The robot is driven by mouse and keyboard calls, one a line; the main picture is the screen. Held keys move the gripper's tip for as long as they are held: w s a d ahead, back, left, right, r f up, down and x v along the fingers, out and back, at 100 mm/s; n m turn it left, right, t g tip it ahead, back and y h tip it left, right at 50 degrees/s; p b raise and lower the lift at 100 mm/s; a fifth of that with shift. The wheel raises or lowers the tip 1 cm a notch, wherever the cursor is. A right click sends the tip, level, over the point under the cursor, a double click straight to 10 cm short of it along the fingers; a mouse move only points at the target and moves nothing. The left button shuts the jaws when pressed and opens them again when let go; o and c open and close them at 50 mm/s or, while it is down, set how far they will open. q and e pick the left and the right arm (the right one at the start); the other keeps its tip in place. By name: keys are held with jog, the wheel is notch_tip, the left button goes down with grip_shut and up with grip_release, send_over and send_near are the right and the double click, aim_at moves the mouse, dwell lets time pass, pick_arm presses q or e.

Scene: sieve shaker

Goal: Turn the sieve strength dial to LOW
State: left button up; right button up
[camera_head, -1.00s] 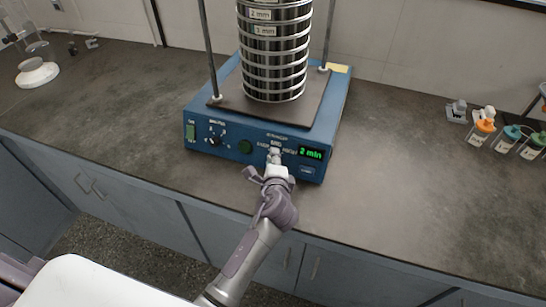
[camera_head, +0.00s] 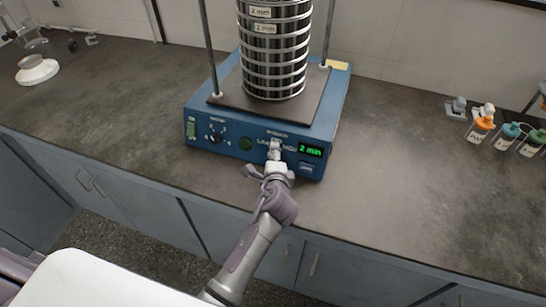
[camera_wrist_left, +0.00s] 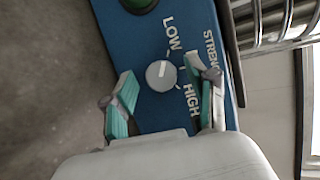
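The sieve strength dial (camera_wrist_left: 161,75) is a round grey-white knob on the blue front panel. In the left wrist view its white mark runs roughly along the picture's vertical, on the side toward LOW (camera_wrist_left: 172,33); HIGH (camera_wrist_left: 191,100) is below right. My left gripper (camera_wrist_left: 160,68) is open, one teal-padded finger on each side of the dial, with visible gaps. My right gripper is not in view.
A metal sieve stack (camera_head: 273,60) stands on the shaker between two upright rods. A green display (camera_head: 311,151) reads 2 min. Bottles (camera_head: 480,128) stand at right.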

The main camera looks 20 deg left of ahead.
pick_arm(q)
jog(key=v, duration=0.7)
jog(key=shift+s, duration=0.2)
dwell(0.4)
